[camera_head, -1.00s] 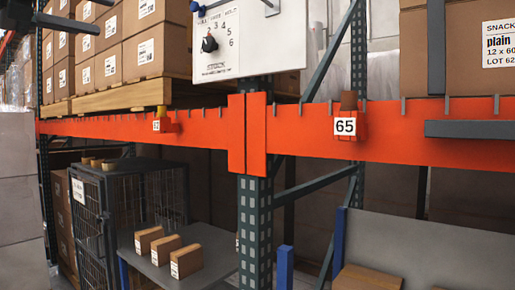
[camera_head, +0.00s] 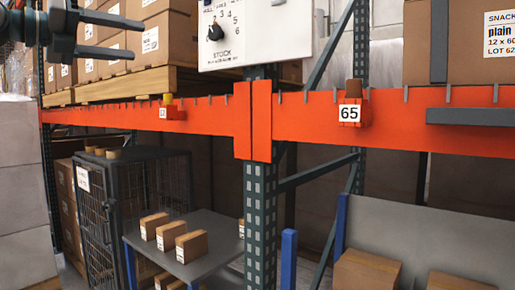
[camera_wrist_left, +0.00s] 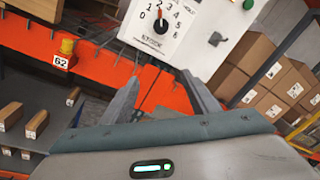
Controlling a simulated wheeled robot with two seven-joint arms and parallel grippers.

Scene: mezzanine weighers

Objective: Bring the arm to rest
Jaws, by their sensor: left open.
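My left gripper (camera_head: 130,37) is at the upper left of the head view, in front of the stacked cartons. Its two dark fingers are apart with nothing between them. In the left wrist view the open fingers (camera_wrist_left: 160,80) point toward the orange beam (camera_wrist_left: 100,75), below a white panel. This panel (camera_head: 270,40) carries a black dial knob (camera_head: 215,33), numbers and the word STOCK. The panel also shows in the left wrist view (camera_wrist_left: 185,45), with a green button and a dark switch. The fingers look clear of the panel. My right gripper is not seen.
An orange rack beam (camera_head: 210,117) crosses the head view, with a tag 65 (camera_head: 349,113). A dark wire cage (camera_head: 150,195) stands below left. A grey shelf (camera_head: 205,225) holds three small boxes.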

